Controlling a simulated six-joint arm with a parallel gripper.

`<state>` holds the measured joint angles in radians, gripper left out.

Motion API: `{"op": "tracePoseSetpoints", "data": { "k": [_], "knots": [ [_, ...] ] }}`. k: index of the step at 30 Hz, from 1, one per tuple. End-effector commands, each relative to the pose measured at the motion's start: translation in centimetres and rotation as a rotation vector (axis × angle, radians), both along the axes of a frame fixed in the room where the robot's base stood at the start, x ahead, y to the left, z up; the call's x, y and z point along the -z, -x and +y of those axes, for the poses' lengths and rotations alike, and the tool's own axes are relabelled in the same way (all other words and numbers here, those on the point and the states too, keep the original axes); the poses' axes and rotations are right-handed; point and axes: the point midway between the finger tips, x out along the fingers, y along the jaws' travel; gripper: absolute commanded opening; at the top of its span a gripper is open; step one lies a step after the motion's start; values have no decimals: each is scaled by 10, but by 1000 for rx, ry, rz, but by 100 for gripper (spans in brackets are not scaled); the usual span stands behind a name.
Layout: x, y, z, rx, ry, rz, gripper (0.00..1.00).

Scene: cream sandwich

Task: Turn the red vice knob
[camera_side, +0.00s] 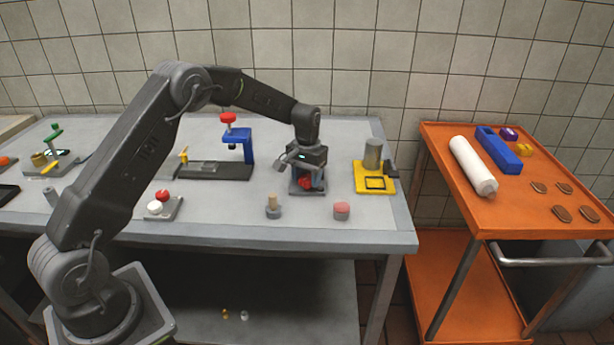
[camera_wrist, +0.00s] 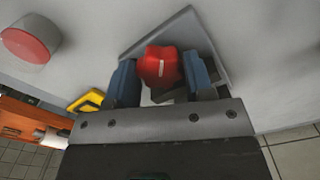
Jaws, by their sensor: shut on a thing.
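The red vice knob (camera_side: 306,184) is at the low vice right of centre on the table, mostly covered by my gripper in the side view. In the wrist view the red knob (camera_wrist: 159,66) shows a short white line on its face. My gripper (camera_side: 307,178) points down over it. In the wrist view its two blue fingers (camera_wrist: 160,78) stand on either side of the knob, and it is shut on the knob. A grey plate (camera_wrist: 183,25) lies beneath. The rest of the vice is largely hidden.
A red-topped round button (camera_side: 341,210) and a small wooden peg on a grey base (camera_side: 273,206) stand in front. A yellow fixture with a grey cylinder (camera_side: 374,178) is to the right. A blue press with a red top (camera_side: 236,140) is behind left. An orange cart (camera_side: 485,213) stands right.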

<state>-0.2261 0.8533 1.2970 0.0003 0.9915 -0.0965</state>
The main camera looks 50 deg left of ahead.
Motion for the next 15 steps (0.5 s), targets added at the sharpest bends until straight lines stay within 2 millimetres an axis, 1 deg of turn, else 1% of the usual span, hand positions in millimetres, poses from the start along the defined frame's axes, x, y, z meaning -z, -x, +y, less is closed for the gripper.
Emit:
{"op": "tracePoseSetpoints", "data": {
  "k": [3,6,15],
  "knots": [
    [-1,0,0,100,1,-1,24],
    [-1,0,0,161,1,-1,24],
    [-1,-1,0,189,0,-2,24]
  ]
}}
